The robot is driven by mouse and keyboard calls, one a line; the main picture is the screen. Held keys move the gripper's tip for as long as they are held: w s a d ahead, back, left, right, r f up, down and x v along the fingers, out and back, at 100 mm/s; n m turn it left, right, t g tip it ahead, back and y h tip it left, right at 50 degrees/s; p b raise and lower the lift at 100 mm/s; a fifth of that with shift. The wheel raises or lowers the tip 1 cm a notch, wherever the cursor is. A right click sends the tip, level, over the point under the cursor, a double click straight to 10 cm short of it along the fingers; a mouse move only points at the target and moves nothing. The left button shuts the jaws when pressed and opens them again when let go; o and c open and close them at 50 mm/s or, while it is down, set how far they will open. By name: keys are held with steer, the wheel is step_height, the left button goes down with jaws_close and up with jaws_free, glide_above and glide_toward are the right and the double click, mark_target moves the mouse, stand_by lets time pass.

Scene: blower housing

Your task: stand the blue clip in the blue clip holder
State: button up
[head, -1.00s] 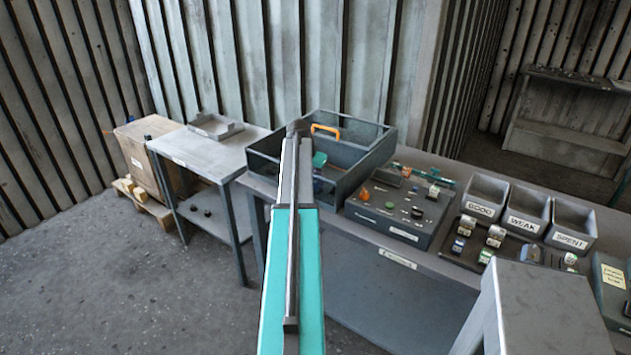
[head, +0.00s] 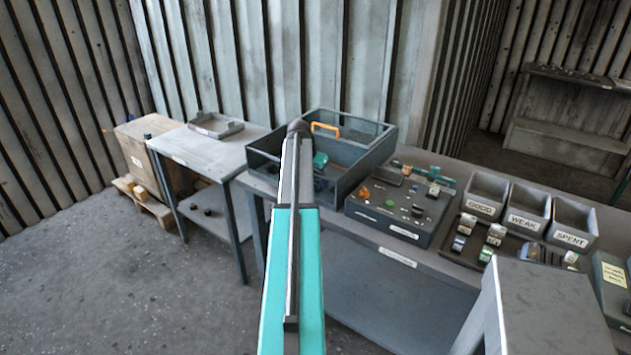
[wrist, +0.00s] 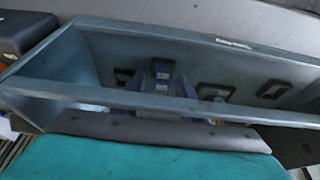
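A small blue piece with a pale top (wrist: 162,73) shows inside a grey walled bin (wrist: 110,92) in the wrist view. It may be the blue clip, but it is too small to be sure. Dark rectangular frames, one of them to its right (wrist: 216,90), are in the bin; I cannot tell which is the blue clip holder. In the head view my arm covers part of the walled bin (head: 352,180), and my gripper's fingertips cannot be made out. A teal part fills the bottom of the wrist view. Whether the gripper holds anything cannot be seen.
A control box (head: 425,225) with knobs stands right of the bin. Trays labelled GOOD (head: 483,209), WEAK (head: 523,222) and SPENT (head: 570,240) stand further right, with small parts in front. A side table (head: 200,155) holding a shallow tray (head: 216,132) is at left.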

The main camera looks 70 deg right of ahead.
steer(key=shift+r, duration=0.15)
steer(key=b+v, duration=0.3)
steer(key=v, duration=1)
steer(key=shift+a+r, duration=0.15)
steer(key=shift+a, duration=0.05)
steer(key=shift+w, duration=0.1)
stand_by(0.4)
